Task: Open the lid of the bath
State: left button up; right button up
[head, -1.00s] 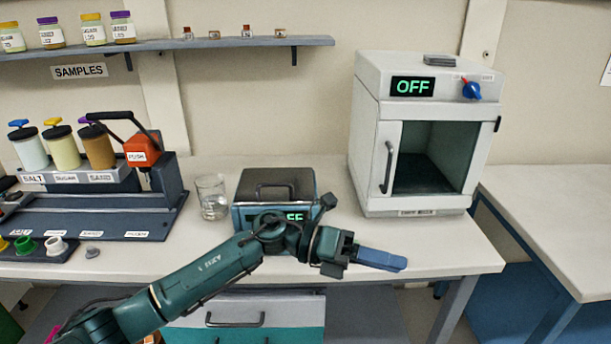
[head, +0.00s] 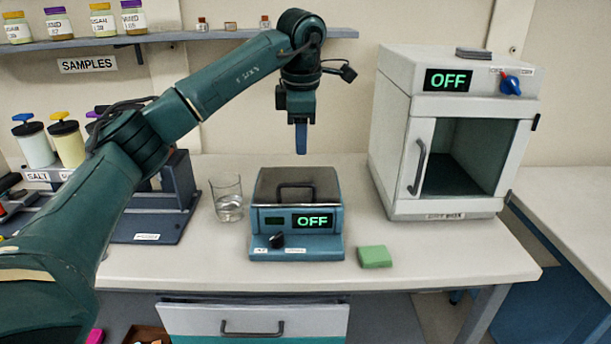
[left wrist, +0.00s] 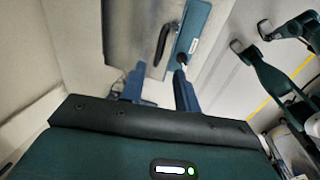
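The bath (head: 297,240) is a blue box on the bench with a lit OFF display and a dark knob on its front. Its grey lid (head: 265,187) is shut and has a dark arched handle (head: 297,186). In the left wrist view the lid (left wrist: 128,32) and its handle (left wrist: 163,42) show beyond the fingers. My left gripper (head: 301,140) points down above the back of the bath, apart from the handle. In the left wrist view its two blue fingers (left wrist: 159,80) are spread with nothing between them. My right gripper is not in view.
A glass beaker (head: 228,198) stands left of the bath. A green block (head: 374,257) lies at its front right. A white oven (head: 392,130) with an OFF display stands to the right. A shelf (head: 215,41) with jars runs behind my left arm. The bench front is mostly clear.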

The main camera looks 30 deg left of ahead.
aim_at(302, 186)
pick_arm(q)
jog(key=f, duration=0.3)
jog(key=w+f, duration=0.1)
jog(key=f, duration=0.3)
jog(key=a+f, duration=0.1)
jog(key=f, duration=0.2)
jog(key=shift+w+f+p, duration=0.25)
jog(key=shift+w+p, duration=0.05)
jog(key=shift+w, duration=0.1)
jog(key=shift+c, duration=0.5)
grip_shut()
